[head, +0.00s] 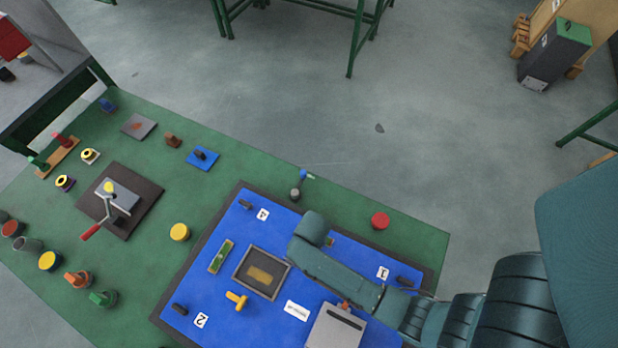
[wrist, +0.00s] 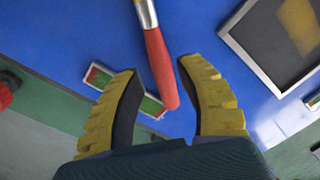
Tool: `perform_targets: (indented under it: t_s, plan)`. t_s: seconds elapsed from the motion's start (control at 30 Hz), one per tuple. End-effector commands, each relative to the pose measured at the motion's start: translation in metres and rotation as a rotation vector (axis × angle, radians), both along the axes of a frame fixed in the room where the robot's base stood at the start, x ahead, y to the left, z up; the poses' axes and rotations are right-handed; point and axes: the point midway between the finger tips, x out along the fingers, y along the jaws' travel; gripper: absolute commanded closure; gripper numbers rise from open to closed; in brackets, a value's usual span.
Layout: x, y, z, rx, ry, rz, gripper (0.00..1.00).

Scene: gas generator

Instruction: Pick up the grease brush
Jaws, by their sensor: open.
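The grease brush (wrist: 161,65) has a red handle and a silver ferrule. In the wrist view it runs down from the top edge, its handle end between the fingers. Its bristle end is out of that view. My gripper (wrist: 160,72) is open, with one yellow-and-black finger on each side of the handle. Gaps show between the handle and both fingers. I cannot tell the height of the fingers above the brush. In the head view my arm's end covers this spot, and I cannot make out the brush or the fingertips.
The blue board (head: 228,303) lies on the green table (head: 345,205). A framed tray (head: 238,284) is near the gripper, also in the wrist view (wrist: 250,54). A red-and-green panel (wrist: 98,78) lies by the left finger. A red button (head: 380,220) stands near the table edge.

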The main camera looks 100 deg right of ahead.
Motion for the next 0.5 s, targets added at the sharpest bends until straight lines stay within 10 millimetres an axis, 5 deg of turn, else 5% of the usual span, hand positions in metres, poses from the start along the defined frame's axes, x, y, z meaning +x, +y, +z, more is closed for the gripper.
perform_targets:
  t_s: [0.13,0.43,0.5]
  plan:
    - [0.002,-0.001,-0.027,0.001,0.001,0.001,0.62]
    - [0.002,-0.001,-0.031,0.0,0.0,0.0,0.62]
    - [0.002,-0.001,-0.031,0.0,0.0,0.0,0.76]
